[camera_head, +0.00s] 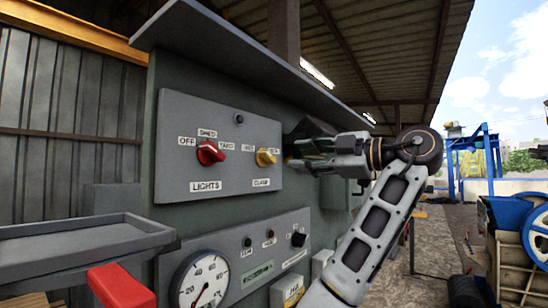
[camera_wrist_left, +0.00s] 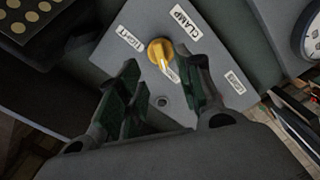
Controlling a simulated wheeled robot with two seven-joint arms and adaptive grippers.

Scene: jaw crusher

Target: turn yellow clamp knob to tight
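The yellow clamp knob (camera_head: 265,157) sits on the upper grey panel (camera_head: 222,110), above the CLAMP label (camera_head: 262,183). It also shows in the left wrist view (camera_wrist_left: 158,50), beside the CLAMP label there. Its white pointer mark faces a small label partly hidden by a finger. A label that seems to read TIGHT (camera_wrist_left: 130,39) lies on the other side of the knob. My left gripper (camera_head: 291,150) is just right of the knob in the head view. In the wrist view its fingers (camera_wrist_left: 160,68) are apart and empty, with the knob ahead between the tips. My right gripper is out of view.
A red LIGHTS knob (camera_head: 210,152) is left of the yellow one. Below are a pressure gauge (camera_head: 203,284) and a lower panel with small buttons (camera_head: 262,250). A grey tray (camera_head: 80,242) juts out at left. A roof ledge (camera_head: 260,50) overhangs the panel.

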